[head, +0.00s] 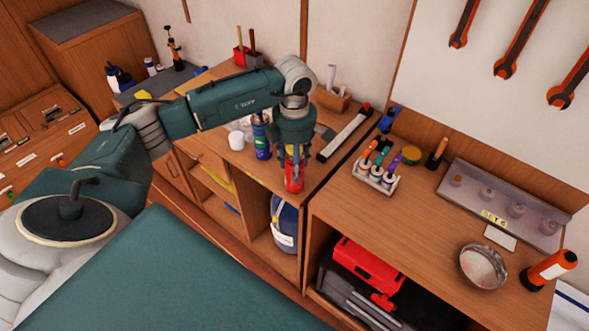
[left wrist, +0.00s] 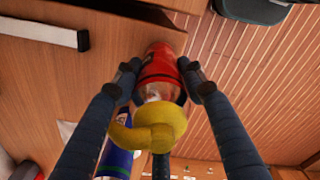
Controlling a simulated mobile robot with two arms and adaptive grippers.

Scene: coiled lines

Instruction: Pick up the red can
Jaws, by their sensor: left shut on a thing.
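The red can (head: 294,183) is between the fingers of my left gripper (head: 293,170), near the front edge of the wooden bench. My left gripper points down and is shut on the can. In the left wrist view, the fingers (left wrist: 160,78) press both sides of the red can (left wrist: 158,66). A curved yellow part (left wrist: 147,128) covers the can's near end in that view. I cannot tell whether the can touches the bench. My right gripper is in neither view.
A blue can (head: 261,142) stands close to the left of my gripper, with white items beside it. A long white bar tool (head: 345,133) lies to the right. A rack of small bottles (head: 376,178) stands on the right bench.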

